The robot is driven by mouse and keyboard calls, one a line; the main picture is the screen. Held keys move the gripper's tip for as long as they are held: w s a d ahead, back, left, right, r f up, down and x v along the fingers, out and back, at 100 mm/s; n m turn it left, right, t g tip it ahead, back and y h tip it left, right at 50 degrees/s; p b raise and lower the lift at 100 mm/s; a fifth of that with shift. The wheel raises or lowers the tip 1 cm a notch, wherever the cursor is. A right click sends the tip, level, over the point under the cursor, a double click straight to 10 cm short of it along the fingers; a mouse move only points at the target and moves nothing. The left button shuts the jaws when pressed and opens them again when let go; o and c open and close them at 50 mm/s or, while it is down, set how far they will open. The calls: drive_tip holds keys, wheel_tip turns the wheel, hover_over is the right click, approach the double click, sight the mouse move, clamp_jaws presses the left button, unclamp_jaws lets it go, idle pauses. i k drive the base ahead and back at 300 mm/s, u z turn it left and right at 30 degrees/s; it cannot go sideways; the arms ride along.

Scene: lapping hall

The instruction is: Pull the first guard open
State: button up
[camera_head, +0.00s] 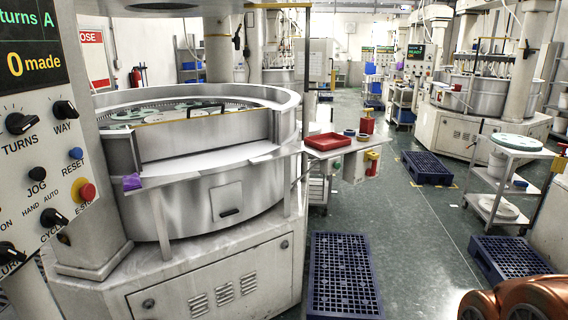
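The nearest lapping machine (190,182) stands at left, a large round metal tub on a pale base. A flat metal guard panel (205,134) with a yellow top edge stands upright across the front of its rim. A black handle (207,109) sits at the panel's top edge. Behind the panel, part of the plate with pale discs (140,113) shows; the panel hides the rest. My gripper is not in view. An orange-brown part, probably of my arm, shows at the bottom right corner.
A control panel (40,150) fills the left edge. A side table with a red tray (326,141) adjoins the machine. Blue pallets lie on the floor at front (343,275), mid-aisle (427,168) and right (508,258). A trolley (506,150) stands right. Green floor between is clear.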

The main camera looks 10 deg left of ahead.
sight(159, 141)
drive_tip(key=u, duration=0.35)
drive_tip(key=i, duration=1.35)
drive_tip(key=u, duration=1.75)
drive_tip(key=i, duration=0.85)
drive_tip(key=u, duration=0.65)
